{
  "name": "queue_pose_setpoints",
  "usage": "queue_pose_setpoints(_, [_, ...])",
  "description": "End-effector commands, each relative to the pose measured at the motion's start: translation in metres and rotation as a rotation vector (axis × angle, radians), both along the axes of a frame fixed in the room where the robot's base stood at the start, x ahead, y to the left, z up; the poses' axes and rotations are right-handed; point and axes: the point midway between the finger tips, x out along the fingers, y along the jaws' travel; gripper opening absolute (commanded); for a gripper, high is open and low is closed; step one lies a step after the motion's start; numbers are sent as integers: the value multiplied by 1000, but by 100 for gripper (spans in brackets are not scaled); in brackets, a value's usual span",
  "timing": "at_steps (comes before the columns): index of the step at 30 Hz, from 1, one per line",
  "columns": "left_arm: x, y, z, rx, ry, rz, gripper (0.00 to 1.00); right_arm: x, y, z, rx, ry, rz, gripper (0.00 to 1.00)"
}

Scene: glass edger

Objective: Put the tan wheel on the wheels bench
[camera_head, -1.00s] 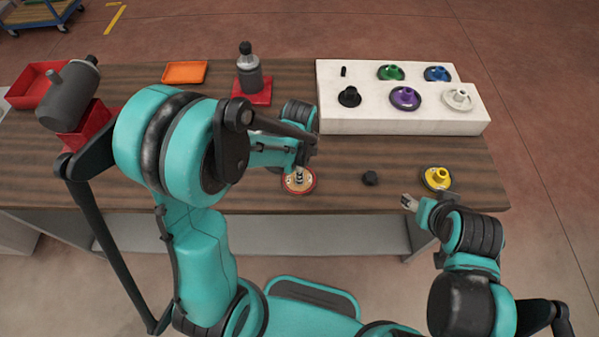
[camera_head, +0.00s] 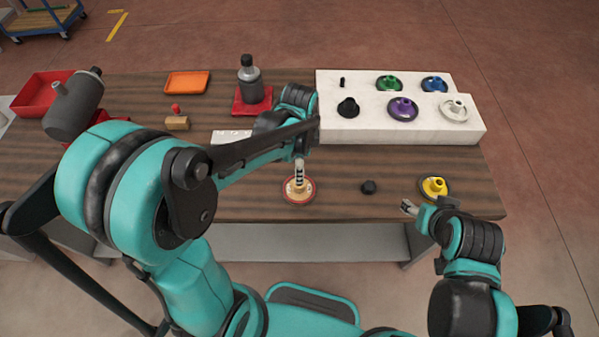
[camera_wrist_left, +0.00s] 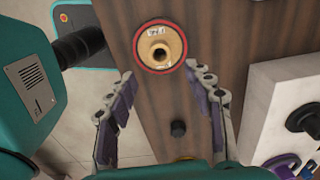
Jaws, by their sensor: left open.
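The tan wheel (camera_head: 298,191), with a red rim and a raised hub, lies flat on the brown table near its front edge. It also shows in the left wrist view (camera_wrist_left: 172,56), with a small label by the hub hole. My left gripper (camera_head: 299,167) is over the wheel, pointing down; in the left wrist view its fingers (camera_wrist_left: 160,77) are spread apart and empty. The wheels bench (camera_head: 395,131) is the white stepped block at the back right, holding several wheels. My right gripper (camera_head: 407,206) is near the table's front right edge; its finger opening is unclear.
A black knob (camera_head: 368,187) and a yellow wheel (camera_head: 434,188) lie right of the tan wheel. Bare tabletop separates wheel and bench.

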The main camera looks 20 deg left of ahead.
Motion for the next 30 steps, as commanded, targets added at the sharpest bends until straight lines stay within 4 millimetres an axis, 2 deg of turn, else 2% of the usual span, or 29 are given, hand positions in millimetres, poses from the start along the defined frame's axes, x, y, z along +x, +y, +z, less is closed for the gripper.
queue_pose_setpoints(1, [0, 0, 11, 0, 0, 0, 52, 0, 0, 4, 0, 0, 0, 55])
queue_pose_setpoints(3, [0, 0, 20, 0, 0, 0, 52, 0, 0, 6, 0, 0, 0, 55])
queue_pose_setpoints(8, [-2, 1, 33, -1, -9, 17, 52, 0, 0, 8, 0, 0, 0, 55])
queue_pose_setpoints(11, [-9, 5, 44, -7, -49, 102, 52, 0, 0, 8, 0, 0, 0, 55])
queue_pose_setpoints(14, [-23, 12, 60, -28, -130, 274, 52, 0, 0, 7, 0, 0, 0, 55])
queue_pose_setpoints(21, [-64, 30, 91, -176, -371, 811, 52, 0, 0, 7, 0, 0, 0, 55])
queue_pose_setpoints(25, [-81, 37, 97, -282, -462, 1041, 52, 0, 0, 7, 0, 0, 0, 55])
queue_pose_setpoints(30, [-91, 41, 99, -377, -521, 1210, 52, 0, 0, 7, 0, 0, 0, 55])
